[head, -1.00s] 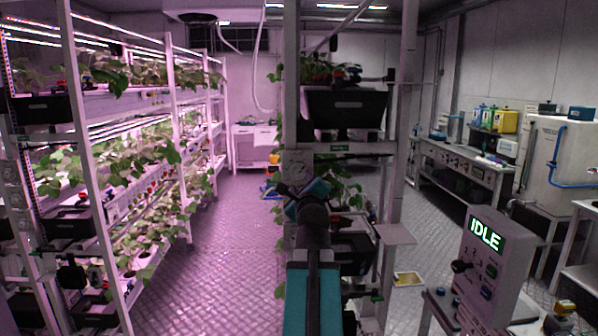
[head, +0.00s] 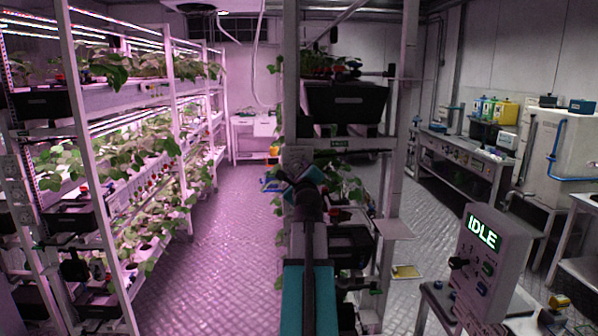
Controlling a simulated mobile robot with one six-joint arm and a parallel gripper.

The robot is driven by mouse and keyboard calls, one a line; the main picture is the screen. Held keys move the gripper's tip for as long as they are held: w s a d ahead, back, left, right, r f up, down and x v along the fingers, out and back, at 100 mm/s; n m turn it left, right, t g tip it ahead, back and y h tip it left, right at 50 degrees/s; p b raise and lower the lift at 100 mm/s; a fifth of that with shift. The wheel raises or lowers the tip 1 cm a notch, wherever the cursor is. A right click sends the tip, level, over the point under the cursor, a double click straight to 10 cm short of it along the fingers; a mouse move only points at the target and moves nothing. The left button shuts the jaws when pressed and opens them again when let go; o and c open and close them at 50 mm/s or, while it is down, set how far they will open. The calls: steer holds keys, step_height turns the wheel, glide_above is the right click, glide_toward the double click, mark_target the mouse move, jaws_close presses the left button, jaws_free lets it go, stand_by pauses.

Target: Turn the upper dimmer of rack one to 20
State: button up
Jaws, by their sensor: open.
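A pale round dial (head: 296,157) sits on the near post of the middle rack (head: 293,90) in the head view. It looks like a dimmer, but its scale and setting are too small to read, and no rack number is legible. My gripper (head: 287,180) is at the far end of my arm, just below and in front of this dial. The teal wrist and dark joint hide much of it, and I cannot tell whether it touches the dial. It is open, with nothing seen in it. Two more round dials (head: 11,166) show on the left rack's near post.
The left rack (head: 88,170) carries plants and black bins. A control box (head: 489,262) reading IDLE stands at the lower right. A small grey shelf (head: 391,229) juts from the middle rack. The aisle floor (head: 225,240) between the racks is clear.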

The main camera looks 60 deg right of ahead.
steer(key=shift+c, duration=0.3)
jaws_close()
steer(key=c, duration=1)
jaws_free()
